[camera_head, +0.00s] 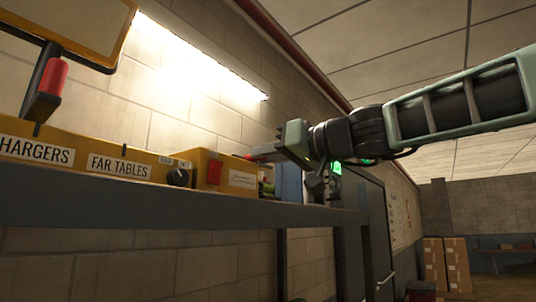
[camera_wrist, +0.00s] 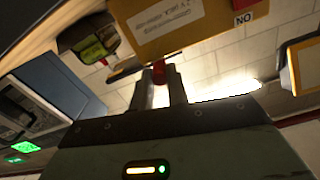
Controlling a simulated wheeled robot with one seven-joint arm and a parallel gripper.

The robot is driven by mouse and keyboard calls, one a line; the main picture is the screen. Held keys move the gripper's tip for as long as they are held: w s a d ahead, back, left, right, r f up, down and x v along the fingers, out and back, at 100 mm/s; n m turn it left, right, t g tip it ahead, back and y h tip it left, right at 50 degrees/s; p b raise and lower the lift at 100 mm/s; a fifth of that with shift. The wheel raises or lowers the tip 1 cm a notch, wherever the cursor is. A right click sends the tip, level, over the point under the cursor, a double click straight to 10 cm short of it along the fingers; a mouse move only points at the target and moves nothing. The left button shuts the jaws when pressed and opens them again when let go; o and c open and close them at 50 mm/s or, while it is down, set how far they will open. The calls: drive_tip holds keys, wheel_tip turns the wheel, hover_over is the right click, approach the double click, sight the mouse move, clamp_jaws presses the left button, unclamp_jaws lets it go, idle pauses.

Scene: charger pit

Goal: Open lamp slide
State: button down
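A yellow box (camera_head: 223,176) with a red part (camera_head: 214,173) on its front and a small printed label sits on the long shelf. My gripper (camera_head: 262,154) reaches in from the right at this box's upper right end. In the wrist view the box (camera_wrist: 195,28) is above my fingertips (camera_wrist: 160,78), and a small red piece (camera_wrist: 159,72) on its edge shows between them. The two fingers stand apart with the red piece in the gap. I cannot tell whether they press on it. No part is clearly marked as the lamp slide.
To the left are a black knob (camera_head: 178,177), labels reading "CHARGERS" and "FAR TABLES", and a red-handled lever (camera_head: 50,82). A blue-grey shelf edge (camera_head: 150,208) runs beneath. A green and black object (camera_wrist: 92,45) lies beside the box. A bright lamp strip lights the wall above.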

drive_tip(key=shift+s+a+f, duration=0.1)
drive_tip(key=shift+s+a, duration=0.05)
drive_tip(key=s+a+b, duration=0.1)
drive_tip(key=s, duration=0.1)
drive_tip(key=s+a+b, duration=0.1)
drive_tip(key=s+a, duration=0.1)
drive_tip(key=shift+s+a, duration=0.3)
drive_tip(key=shift+s, duration=0.05)
drive_tip(key=c, duration=1.4)
unclamp_jaws()
drive_tip(key=shift+o, duration=0.2)
drive_tip(key=shift+d+b, duration=0.1)
drive_tip(key=shift+b, duration=0.2)
drive_tip(key=b+v, duration=1.1)
drive_tip(key=v, duration=0.6)
drive_tip(key=shift+s+d, duration=0.1)
drive_tip(key=shift+s, duration=0.05)
